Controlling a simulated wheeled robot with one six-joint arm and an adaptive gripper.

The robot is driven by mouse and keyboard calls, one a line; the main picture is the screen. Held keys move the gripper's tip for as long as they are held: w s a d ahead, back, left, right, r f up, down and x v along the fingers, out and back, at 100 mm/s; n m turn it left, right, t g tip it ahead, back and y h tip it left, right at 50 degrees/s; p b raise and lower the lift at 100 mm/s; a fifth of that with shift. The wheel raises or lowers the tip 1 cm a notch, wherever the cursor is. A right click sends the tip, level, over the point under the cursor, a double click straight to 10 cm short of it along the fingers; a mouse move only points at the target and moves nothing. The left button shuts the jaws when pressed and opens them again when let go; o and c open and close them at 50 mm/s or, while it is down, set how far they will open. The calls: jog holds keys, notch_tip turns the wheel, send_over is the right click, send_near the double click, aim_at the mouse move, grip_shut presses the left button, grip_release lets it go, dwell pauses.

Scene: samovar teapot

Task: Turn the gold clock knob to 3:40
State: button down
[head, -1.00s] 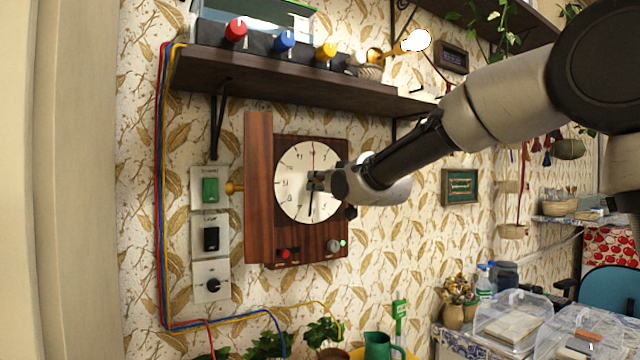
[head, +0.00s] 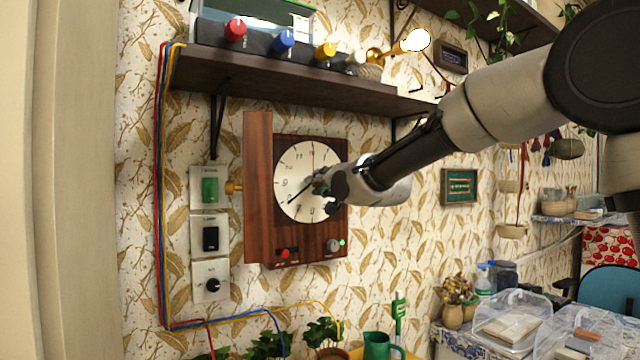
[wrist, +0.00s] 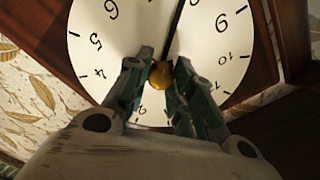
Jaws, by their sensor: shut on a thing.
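A round white clock face (head: 294,172) with black numerals sits in a dark wooden case on the wall. One long black hand (head: 301,193) points to the lower left, around the 8. A shorter hand cannot be made out; my gripper covers the right part of the dial. The gold knob (wrist: 161,75) is at the dial's centre in the wrist view. My gripper (wrist: 161,72) is shut on it, with a green-grey fingertip on each side. In the head view my gripper (head: 319,184) reaches the dial from the right and hides the knob.
An open wooden door (head: 258,188) stands at the clock's left side. A dark shelf (head: 290,82) with coloured knobs runs above. Wall switches (head: 210,237) and cables are at the left. A red button (head: 283,253) sits below the dial.

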jog(key=shift+m, duration=0.6)
jog(key=c, duration=1.2)
grip_release()
jog(key=shift+c, duration=0.2)
jog(key=v, duration=1.2)
